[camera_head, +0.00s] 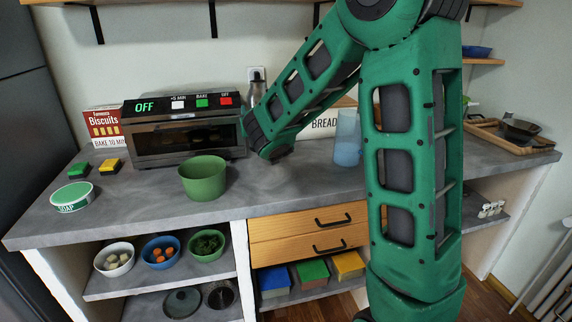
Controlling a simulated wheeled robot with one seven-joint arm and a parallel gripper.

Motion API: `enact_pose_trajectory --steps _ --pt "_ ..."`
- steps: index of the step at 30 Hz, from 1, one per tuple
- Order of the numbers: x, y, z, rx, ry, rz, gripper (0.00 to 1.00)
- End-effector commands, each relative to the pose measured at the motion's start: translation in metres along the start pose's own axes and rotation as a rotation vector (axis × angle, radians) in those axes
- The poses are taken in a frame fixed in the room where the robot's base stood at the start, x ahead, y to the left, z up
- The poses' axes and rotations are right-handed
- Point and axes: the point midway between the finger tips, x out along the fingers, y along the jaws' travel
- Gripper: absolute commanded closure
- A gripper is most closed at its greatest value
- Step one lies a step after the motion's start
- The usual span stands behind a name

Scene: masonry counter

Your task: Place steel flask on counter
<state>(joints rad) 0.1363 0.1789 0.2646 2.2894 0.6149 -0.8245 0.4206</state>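The counter (282,184) is a grey stone top that runs across the view, with a large bare patch in front of the oven and arm. I cannot make out a steel flask for certain. A small greyish shape (259,92) stands by the wall just right of the oven, partly behind my arm, and is too small to identify. My green arm bends at the top of the view, with one link slanting down left over the counter and another running down in front at the right. My gripper is not in view, so I cannot see whether it holds anything.
A green pot (203,180), a soap tub (72,197), sponges (109,166) and a toaster oven (185,138) occupy the left. A bluish translucent container (347,140) stands behind my arm. A pan (520,128) sits at the far right. Drawers (300,224) and open shelves lie below.

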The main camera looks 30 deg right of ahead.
Motion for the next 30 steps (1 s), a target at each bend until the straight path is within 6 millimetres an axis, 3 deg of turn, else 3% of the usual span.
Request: enact_pose_trajectory --steps 18,30 --pt "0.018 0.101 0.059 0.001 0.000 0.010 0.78" --pt "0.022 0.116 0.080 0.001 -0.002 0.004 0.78"
